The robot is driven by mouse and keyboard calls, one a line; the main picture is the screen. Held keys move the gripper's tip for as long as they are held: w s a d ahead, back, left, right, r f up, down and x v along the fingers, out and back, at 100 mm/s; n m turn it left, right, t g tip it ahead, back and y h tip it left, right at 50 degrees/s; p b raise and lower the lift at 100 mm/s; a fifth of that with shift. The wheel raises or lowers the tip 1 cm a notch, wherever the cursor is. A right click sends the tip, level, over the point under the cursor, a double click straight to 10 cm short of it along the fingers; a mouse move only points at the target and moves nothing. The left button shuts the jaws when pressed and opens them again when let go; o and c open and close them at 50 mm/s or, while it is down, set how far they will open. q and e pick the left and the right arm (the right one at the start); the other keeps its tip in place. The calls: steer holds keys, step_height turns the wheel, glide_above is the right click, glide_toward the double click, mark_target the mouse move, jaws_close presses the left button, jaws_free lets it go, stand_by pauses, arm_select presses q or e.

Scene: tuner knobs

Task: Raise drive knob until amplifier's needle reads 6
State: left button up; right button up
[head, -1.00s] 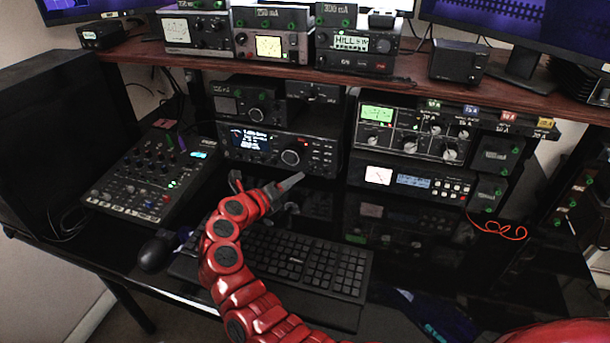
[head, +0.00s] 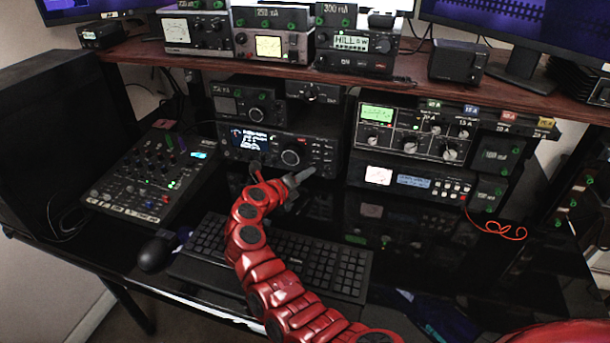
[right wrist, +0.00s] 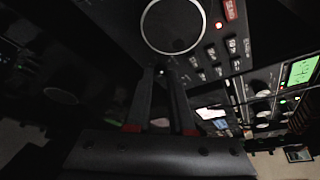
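My right gripper (head: 281,174) is open and empty, its fingers apart just in front of the lower part of a black radio (head: 250,140) with a large round knob (head: 290,157). In the right wrist view the gripper's fingertips (right wrist: 160,70) lie just below that large knob (right wrist: 173,25), with no contact visible. Several units have meters: a box with a green meter (head: 377,113) and several knobs, one with a white dial (head: 378,175), and shelf units with dials (head: 270,46). Labels are too small to tell which is the amplifier or drive knob; no needle reading is legible. My left gripper is out of view.
A keyboard (head: 318,268) lies below my right arm, with a mouse (head: 155,253) to its left. A mixer (head: 150,178) stands at left. A wooden shelf (head: 215,65) overhangs the lower units.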

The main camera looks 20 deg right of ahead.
jaws_close()
steer(key=shift+d+f+m+y+b, duration=0.2)
steer(key=shift+m+y+b, duration=0.2)
steer(key=shift+m+b, duration=0.35)
steer(key=shift+s+r+m+y+b, duration=0.1)
steer(key=shift+m+y+b, duration=0.3)
steer(key=shift+m, duration=0.25)
steer(key=shift+a+r+m+y, duration=0.2)
steer(key=shift+m+y, duration=0.1)
steer(key=shift+m, duration=0.1)
steer(key=o, duration=0.8)
jaws_free()
steer(key=shift+d, duration=0.1)
steer(key=shift+c, duration=0.2)
